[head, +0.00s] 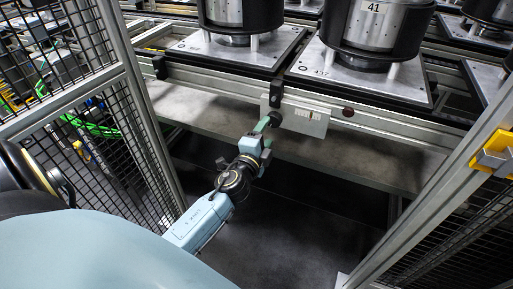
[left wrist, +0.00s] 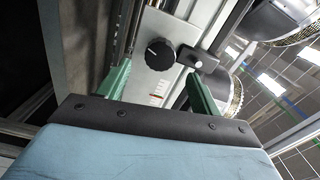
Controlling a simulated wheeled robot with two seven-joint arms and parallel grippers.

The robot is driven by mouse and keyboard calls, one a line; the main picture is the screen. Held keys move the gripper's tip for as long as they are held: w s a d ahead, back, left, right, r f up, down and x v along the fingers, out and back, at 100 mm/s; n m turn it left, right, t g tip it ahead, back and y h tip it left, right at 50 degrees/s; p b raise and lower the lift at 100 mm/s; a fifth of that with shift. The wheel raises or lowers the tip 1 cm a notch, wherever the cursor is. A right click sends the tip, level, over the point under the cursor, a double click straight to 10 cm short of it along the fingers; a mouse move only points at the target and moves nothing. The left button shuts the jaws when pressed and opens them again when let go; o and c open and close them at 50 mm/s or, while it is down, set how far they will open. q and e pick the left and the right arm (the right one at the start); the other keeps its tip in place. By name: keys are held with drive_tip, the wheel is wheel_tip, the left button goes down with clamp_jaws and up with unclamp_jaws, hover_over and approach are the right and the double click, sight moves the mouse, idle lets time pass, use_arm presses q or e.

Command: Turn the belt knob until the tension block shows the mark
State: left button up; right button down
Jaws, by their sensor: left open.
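The belt knob (left wrist: 160,53) is round and black with a light pointer line, on a pale metal plate (head: 318,123) fixed to the conveyor's front rail. In the head view the knob (head: 275,117) shows as a small dark shape at the plate's left part. A small window (head: 306,115) with a scale and a red mark is on the plate; the tension block's reading is too small to tell. My left gripper (head: 264,128) is open in front of the knob. In the left wrist view its green fingers (left wrist: 158,70) stand apart, with the knob just beyond their tips. My right gripper is not in view.
Pallets (head: 245,45) with clutch drums, one labelled 41 (head: 375,25), stand on the conveyor above the plate. Mesh fences (head: 95,140) flank both sides. A yellow device (head: 495,153) is on the right post.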

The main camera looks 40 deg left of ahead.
use_arm(q)
drive_tip(key=v, duration=0.7)
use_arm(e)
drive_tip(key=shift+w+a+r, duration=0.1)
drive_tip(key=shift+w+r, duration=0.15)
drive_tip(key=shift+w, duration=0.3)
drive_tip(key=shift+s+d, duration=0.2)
